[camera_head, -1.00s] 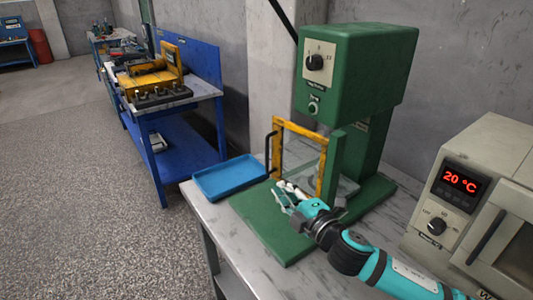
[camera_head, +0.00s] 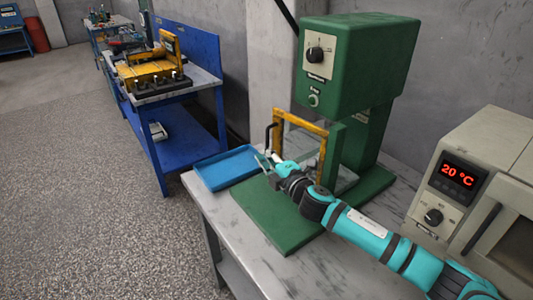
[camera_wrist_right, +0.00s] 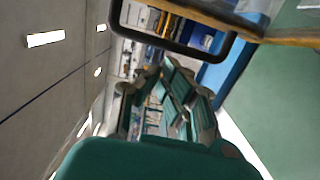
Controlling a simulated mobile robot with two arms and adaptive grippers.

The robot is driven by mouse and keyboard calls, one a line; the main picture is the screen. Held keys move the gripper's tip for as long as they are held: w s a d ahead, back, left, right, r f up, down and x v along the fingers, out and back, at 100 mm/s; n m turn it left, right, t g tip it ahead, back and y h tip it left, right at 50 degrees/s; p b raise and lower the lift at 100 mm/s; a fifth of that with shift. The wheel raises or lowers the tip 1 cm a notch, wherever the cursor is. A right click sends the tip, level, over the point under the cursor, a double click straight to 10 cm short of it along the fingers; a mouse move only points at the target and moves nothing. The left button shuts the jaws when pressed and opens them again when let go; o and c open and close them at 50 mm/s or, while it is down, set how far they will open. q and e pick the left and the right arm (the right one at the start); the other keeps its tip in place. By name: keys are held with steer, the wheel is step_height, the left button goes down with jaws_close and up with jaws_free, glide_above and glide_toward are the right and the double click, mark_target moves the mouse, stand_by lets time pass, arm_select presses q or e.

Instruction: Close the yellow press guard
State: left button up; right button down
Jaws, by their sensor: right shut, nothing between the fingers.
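The yellow press guard (camera_head: 301,118) is an upright yellow frame with a clear pane, on the front left of the green press (camera_head: 357,62). Its black handle (camera_head: 268,136) is on the frame's left side. My right gripper (camera_head: 265,162) is by the frame's lower left, below the handle, and hides part of the frame. It is shut and holds nothing. My left gripper is not in view.
A blue tray (camera_head: 206,178) lies on the grey table left of the press base (camera_head: 283,228). A beige oven (camera_head: 440,210) reading 20 °C stands at the right. A blue workbench (camera_head: 205,108) with yellow equipment stands behind at the left.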

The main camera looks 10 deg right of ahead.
mark_target(268, 147)
steer(key=shift+w+d, duration=0.15)
steer(key=shift+w, duration=0.2)
steer(key=shift+w+d+m+t+h, duration=0.2)
steer(key=shift+w+d+m+h, duration=0.3)
steer(key=shift+h, duration=0.25)
steer(key=shift+w+d+m+t+h, duration=0.2)
steer(key=shift+w+d+m+h, duration=0.15)
steer(key=shift+w+h, duration=0.3)
steer(key=shift+s, duration=0.1)
